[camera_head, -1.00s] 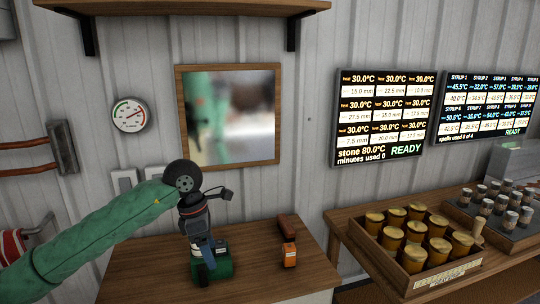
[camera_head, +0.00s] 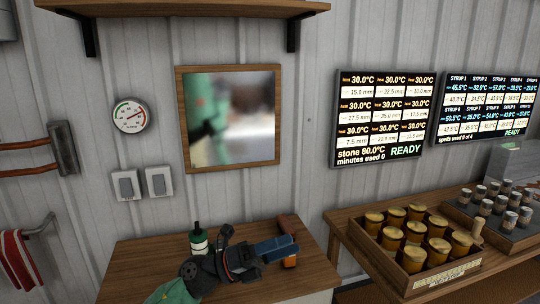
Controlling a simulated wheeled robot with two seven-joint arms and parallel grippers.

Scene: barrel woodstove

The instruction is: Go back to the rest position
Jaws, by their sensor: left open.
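My left gripper (camera_head: 283,246) is low over the wooden table in the middle of the head view, with its blue-grey fingers pointing right. It is open, and I see nothing held in it. My left arm's green sleeve (camera_head: 174,293) comes in from the bottom edge. A green bottle with a dark top and pale label (camera_head: 198,243) stands on the table behind the wrist, its lower part hidden. My right gripper is not in view.
An orange object (camera_head: 290,263) shows partly behind the fingers, with a red-brown object (camera_head: 287,224) behind it. The wooden table (camera_head: 135,263) is bare at left. A crate (camera_head: 414,283) of several amber jars stands on the bench at right. A shelf (camera_head: 180,8) hangs above.

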